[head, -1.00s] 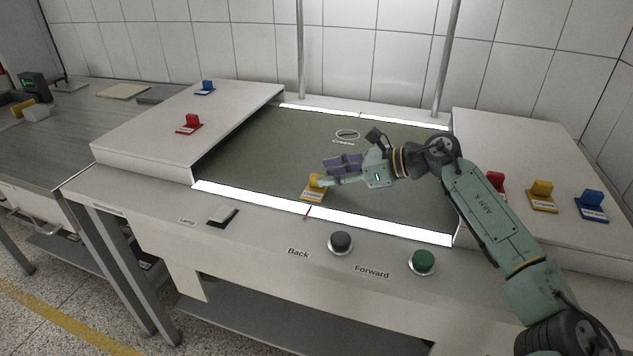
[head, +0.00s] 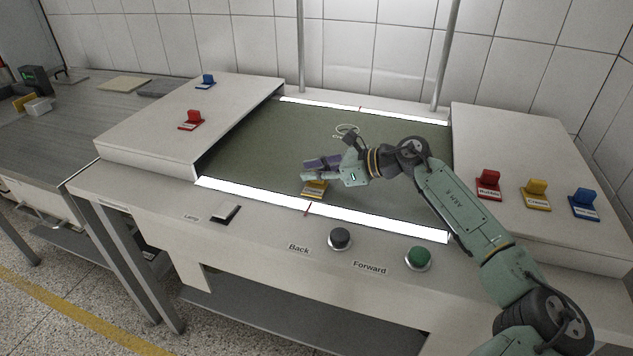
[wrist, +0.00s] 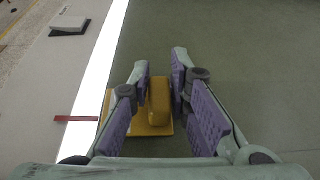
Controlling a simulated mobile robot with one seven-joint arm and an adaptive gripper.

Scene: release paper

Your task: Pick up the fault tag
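The yellow tag (head: 314,191), with a flat base and an upright grip, sits on the green sheet near its front bright strip. In the wrist view the tag's upright grip (wrist: 159,100) stands between my two purple-padded fingers. My gripper (head: 322,168) is low over the tag, and it also shows in the wrist view (wrist: 160,68). Its fingers are apart, with narrow gaps beside the grip, so it looks open around it. In the head view the fingers hide the upper part of the tag.
Red (head: 488,186), yellow (head: 536,195) and blue (head: 585,205) tags stand on the right panel. A red tag (head: 191,120) and a blue tag (head: 205,81) stand on the left panel. A white oval mark (head: 346,131) lies farther back on the sheet. Front buttons include green (head: 418,258).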

